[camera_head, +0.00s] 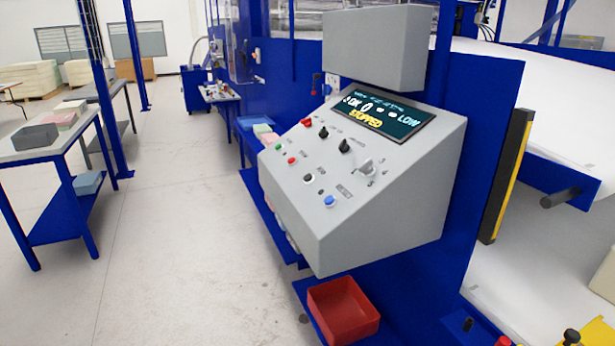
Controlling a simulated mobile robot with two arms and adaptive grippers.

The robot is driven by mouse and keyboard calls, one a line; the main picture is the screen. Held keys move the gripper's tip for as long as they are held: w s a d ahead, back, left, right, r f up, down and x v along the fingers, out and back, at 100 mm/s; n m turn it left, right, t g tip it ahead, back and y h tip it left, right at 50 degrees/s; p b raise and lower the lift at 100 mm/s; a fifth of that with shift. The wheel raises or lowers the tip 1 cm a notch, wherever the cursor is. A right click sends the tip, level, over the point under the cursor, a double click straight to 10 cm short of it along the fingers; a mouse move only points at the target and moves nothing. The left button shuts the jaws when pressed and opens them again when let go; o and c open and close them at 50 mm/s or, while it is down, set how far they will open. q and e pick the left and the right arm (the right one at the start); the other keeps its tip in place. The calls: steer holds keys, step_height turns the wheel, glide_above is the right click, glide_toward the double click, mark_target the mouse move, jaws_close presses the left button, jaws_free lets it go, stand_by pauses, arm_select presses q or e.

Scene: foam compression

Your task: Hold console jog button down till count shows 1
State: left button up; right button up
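The grey console (385,205) with a sloped face stands on the blue machine frame right of centre. Its dark display (382,114) shows a "0", "LOW" and yellow text that reads "STOPPED"; the smaller text is unclear. The face carries a green button (278,147), a red button (291,161), a black button (309,178) and a blue button (328,200). Their labels are too small to read, so I cannot tell which is jog. Black knobs (344,146), a red control (306,122) and a grey selector (366,169) sit higher. Neither gripper is in view.
A red bin (343,309) sits low below the console. A black-and-yellow vertical bar (506,176) stands to its right, near white sheet material (570,100). A blue-legged table (50,150) with grey and pink blocks is at left. The floor (180,240) between is clear.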

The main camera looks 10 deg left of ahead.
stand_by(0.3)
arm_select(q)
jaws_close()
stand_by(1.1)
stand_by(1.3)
